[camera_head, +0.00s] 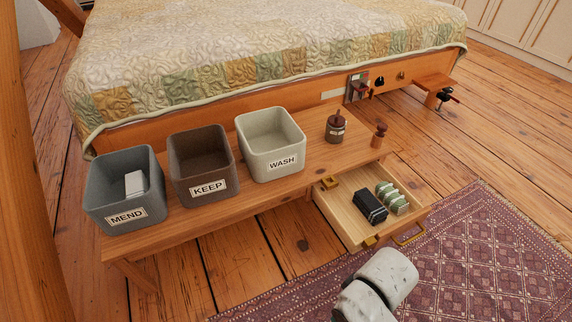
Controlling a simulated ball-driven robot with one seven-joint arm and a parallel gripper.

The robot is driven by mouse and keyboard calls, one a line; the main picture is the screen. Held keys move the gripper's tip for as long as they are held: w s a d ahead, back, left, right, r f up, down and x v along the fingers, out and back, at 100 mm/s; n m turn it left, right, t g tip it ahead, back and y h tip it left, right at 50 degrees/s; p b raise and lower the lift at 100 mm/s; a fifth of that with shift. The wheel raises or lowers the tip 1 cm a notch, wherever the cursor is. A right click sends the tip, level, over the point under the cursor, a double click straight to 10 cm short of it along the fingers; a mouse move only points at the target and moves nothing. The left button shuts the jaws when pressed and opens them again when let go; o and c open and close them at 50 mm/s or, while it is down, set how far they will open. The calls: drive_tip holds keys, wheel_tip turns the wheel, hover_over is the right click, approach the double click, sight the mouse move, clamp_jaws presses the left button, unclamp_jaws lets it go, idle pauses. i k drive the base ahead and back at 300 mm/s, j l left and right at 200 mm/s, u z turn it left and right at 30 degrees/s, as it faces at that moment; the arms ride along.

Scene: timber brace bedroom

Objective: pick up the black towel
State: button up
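The black towel (370,206) looks like a small, dark folded bundle. It lies in the open drawer (345,222) of the wooden bench, left of several pale green and white folded pieces (391,197). My gripper is not in view. Only pale, rounded parts of my arm show at the bottom, in front of the drawer, and they do not cover the towel.
On the bench (228,206) stand a grey MEND bin (126,190) with a white item inside, a brown KEEP bin (204,164) and a pale WASH bin (270,144). A dark jar (335,129) stands right of them. A bed (250,60) is behind. A patterned rug (480,265) lies in front.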

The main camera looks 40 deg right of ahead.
sight(374, 211)
drive_tip(key=i+z, duration=0.15)
drive_tip(key=z, duration=0.2)
drive_tip(key=i+z, duration=0.1)
drive_tip(key=z, duration=0.3)
drive_tip(key=i+z, duration=0.15)
drive_tip(key=z, duration=0.2)
